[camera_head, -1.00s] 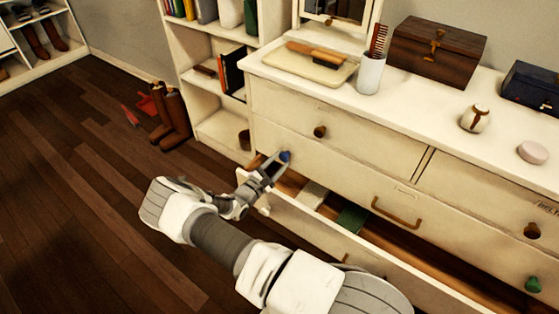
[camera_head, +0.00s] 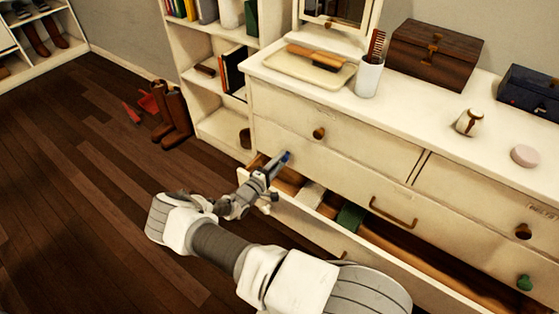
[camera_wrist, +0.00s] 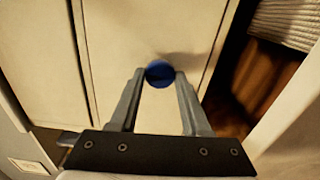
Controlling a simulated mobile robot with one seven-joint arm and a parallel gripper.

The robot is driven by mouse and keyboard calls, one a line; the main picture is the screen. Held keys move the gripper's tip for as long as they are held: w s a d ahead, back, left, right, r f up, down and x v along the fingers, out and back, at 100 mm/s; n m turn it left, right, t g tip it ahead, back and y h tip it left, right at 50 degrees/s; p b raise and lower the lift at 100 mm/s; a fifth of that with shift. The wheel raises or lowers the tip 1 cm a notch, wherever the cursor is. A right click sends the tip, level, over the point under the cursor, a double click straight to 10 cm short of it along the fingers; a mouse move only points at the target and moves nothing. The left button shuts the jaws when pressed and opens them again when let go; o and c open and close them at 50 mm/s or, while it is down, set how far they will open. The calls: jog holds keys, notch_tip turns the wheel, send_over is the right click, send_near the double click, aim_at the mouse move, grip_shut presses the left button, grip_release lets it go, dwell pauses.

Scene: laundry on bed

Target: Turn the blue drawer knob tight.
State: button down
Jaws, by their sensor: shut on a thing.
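The blue knob (camera_wrist: 159,73) sits on a cream drawer front in the wrist view. In the head view only a little of the blue knob (camera_head: 287,155) shows past my fingertips. My gripper (camera_wrist: 160,80) has one finger on each side of the knob and is shut on it. In the head view my gripper (camera_head: 276,165) reaches over the open lower drawer to the drawer front above it. How tight the knob is cannot be seen.
The open lower drawer (camera_head: 300,225) juts out under my gripper, with folded cloths inside, one green (camera_head: 350,217). A brown knob (camera_head: 319,133) is on the upper drawer, and a green knob (camera_head: 525,282) is at lower right. Boots (camera_head: 174,115) stand on the floor at left.

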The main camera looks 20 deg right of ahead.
jog(key=shift+a+m, duration=0.1)
jog(key=shift+m, duration=0.2)
dwell(0.4)
jog(key=shift+c, duration=1.9)
grip_release()
jog(key=p+v, duration=0.2)
jog(key=v, duration=1.5)
jog(key=shift+s, duration=0.2)
jog(key=shift+a, duration=0.1)
